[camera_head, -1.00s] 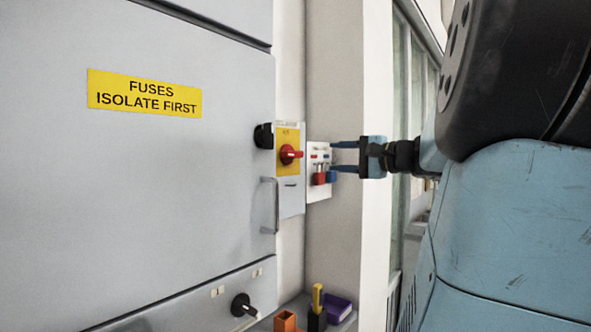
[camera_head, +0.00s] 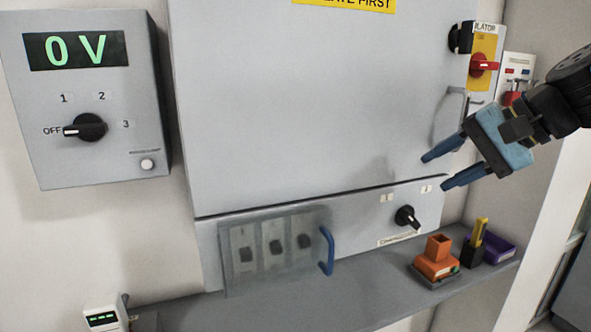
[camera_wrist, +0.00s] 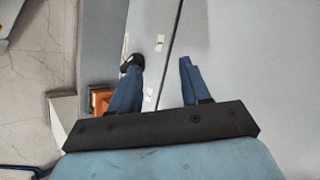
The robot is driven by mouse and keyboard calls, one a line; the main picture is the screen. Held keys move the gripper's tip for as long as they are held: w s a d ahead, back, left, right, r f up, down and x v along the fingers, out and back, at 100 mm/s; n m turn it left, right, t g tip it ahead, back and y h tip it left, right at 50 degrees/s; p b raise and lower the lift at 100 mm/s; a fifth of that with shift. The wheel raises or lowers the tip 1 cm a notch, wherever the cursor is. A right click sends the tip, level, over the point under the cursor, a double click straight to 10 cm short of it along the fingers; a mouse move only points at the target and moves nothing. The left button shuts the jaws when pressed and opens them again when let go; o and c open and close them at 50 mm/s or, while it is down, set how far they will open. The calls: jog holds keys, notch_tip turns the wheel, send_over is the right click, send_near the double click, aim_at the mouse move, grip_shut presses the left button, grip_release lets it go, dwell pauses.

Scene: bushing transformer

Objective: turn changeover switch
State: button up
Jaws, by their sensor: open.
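The changeover switch (camera_head: 407,217) is a black rotary knob with a pale pointer on the grey lower panel, above a small label strip that is hard to read. My gripper (camera_head: 436,171) is open and empty, above and to the right of the knob in the head view, with its fingers pointing left and down. It appears apart from the knob. In the wrist view the knob (camera_wrist: 130,61) shows just beyond the tip of the left finger, which hides part of it. My gripper (camera_wrist: 159,67) has a clear gap between its two blue fingers there.
A shelf (camera_head: 350,298) below holds an orange block (camera_head: 437,262), a yellow-and-black item (camera_head: 476,243) and a purple tray (camera_head: 497,248). A blue handle (camera_head: 327,251) sticks out left of the knob. A cabinet handle (camera_head: 449,120) and red isolator switch (camera_head: 482,65) are near my gripper.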

jog(key=s+a+f+n+h, duration=0.2)
jog(key=f+n+h, duration=0.3)
jog(key=f, duration=0.3)
jog(key=shift+s+n+g+h, duration=0.3)
jog(key=shift+s+n+g, duration=0.1)
jog(key=shift+s, duration=0.2)
jog(key=shift+s+d+f+n+h, duration=0.2)
jog(key=shift+f+n+h, duration=0.5)
jog(key=shift+n+h, duration=0.15)
jog(key=shift+c, duration=0.4)
